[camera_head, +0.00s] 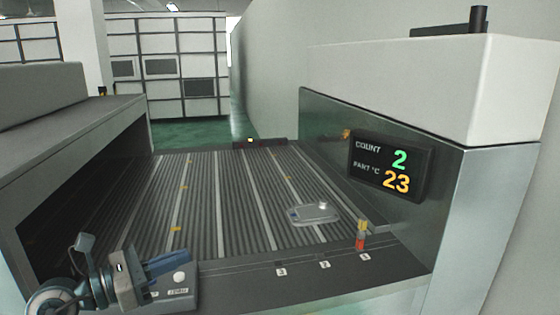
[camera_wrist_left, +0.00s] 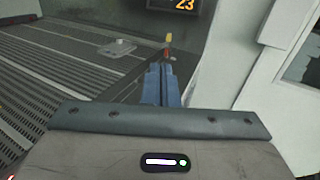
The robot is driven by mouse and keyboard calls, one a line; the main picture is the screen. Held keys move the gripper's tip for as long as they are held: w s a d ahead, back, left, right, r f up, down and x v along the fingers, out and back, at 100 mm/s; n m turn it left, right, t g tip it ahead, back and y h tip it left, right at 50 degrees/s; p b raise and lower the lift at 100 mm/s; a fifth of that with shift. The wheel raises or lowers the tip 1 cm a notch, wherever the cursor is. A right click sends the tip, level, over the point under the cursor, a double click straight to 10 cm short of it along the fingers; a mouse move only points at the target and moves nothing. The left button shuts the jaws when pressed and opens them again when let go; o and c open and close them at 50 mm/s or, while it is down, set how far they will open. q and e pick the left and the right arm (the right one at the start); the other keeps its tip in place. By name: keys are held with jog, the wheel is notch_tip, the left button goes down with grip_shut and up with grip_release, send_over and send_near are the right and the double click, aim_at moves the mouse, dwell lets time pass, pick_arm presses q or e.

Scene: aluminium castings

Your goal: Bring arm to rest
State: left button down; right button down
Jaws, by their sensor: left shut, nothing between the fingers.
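My left gripper (camera_head: 170,265) is at the lower left of the head view, over the front edge of the conveyor next to a small grey box with a round white button. In the left wrist view its blue fingers (camera_wrist_left: 161,84) lie side by side, shut with nothing between them. A flat grey aluminium casting (camera_head: 314,214) lies on the right part of the ribbed conveyor, apart from the gripper. The casting also shows in the left wrist view (camera_wrist_left: 117,48). My right gripper is in neither view.
The ribbed conveyor (camera_head: 200,207) fills the middle. A display (camera_head: 389,168) reads COUNT 2 and PART °C 23. A small red and yellow upright piece (camera_head: 361,236) stands on the front ledge by numbered labels. The button box (camera_head: 180,283) is close to my gripper. Machine housings flank both sides.

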pick_arm(q)
jog(key=s+a+n+t+y, duration=0.1)
jog(key=a+n+t+y, duration=0.2)
jog(key=n, duration=0.5)
jog(key=s+a+r+n+t+y, duration=0.1)
jog(key=a+n+t+y, duration=0.15)
jog(key=n+t, duration=0.45)
jog(key=s+a+n+t+y, duration=0.1)
jog(key=a+n+t+y, duration=0.15)
jog(key=n, duration=0.55)
jog(key=s+a+f+n+g+y, duration=0.2)
jog(key=a+f+n+g+y, duration=0.15)
jog(key=f+n+y, duration=0.4)
jog(key=s+a+f+n+g+y, duration=0.25)
jog(key=f+n+g+y, duration=0.2)
jog(key=f+n, duration=0.5)
jog(key=s+d+f+n+g+h, duration=0.25)
jog(key=s+f+g, duration=0.35)
jog(key=s+f, duration=0.35)
jog(key=s+d+f+n+g+h, duration=0.2)
jog(key=s+d+f+n+g, duration=0.15)
jog(key=s+f+g, duration=0.45)
notch_tip(320, 180, down, 32)
jog(key=s+a+t+b, duration=0.1)
jog(key=s+a, duration=0.1)
jog(key=s+a+f+g, duration=0.1)
jog(key=s+f, duration=1.7)
jog(key=f, duration=0.2)
jog(key=shift+a+f+b, duration=0.2)
jog(key=shift+b, duration=0.2)
